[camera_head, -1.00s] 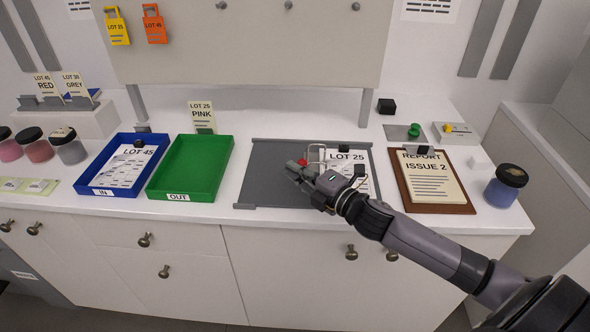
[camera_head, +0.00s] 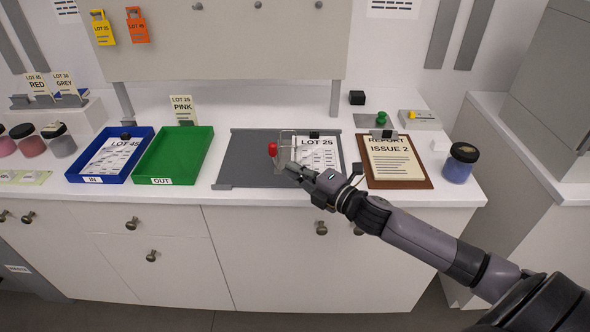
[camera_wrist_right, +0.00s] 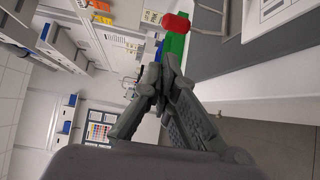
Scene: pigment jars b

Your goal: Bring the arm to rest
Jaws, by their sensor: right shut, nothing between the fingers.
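My right gripper (camera_head: 290,170) is shut and empty at the front of the grey mat, in front of the LOT 25 sheet (camera_head: 316,152). In the right wrist view its fingers (camera_wrist_right: 165,62) meet at the tips, with nothing between them. My right arm reaches in from the lower right of the head view. A wire frame with a red knob (camera_head: 272,149) stands on the mat just behind the gripper; the red knob (camera_wrist_right: 177,22) also shows beyond the fingertips in the right wrist view. My left gripper is in neither view.
The grey mat (camera_head: 245,160) lies on the white counter. The green OUT tray (camera_head: 175,160) and the blue IN tray (camera_head: 78,170) are to its left. The ISSUE 2 clipboard (camera_head: 420,184) and a blue jar (camera_head: 459,165) are to its right. Open floor lies before the cabinets.

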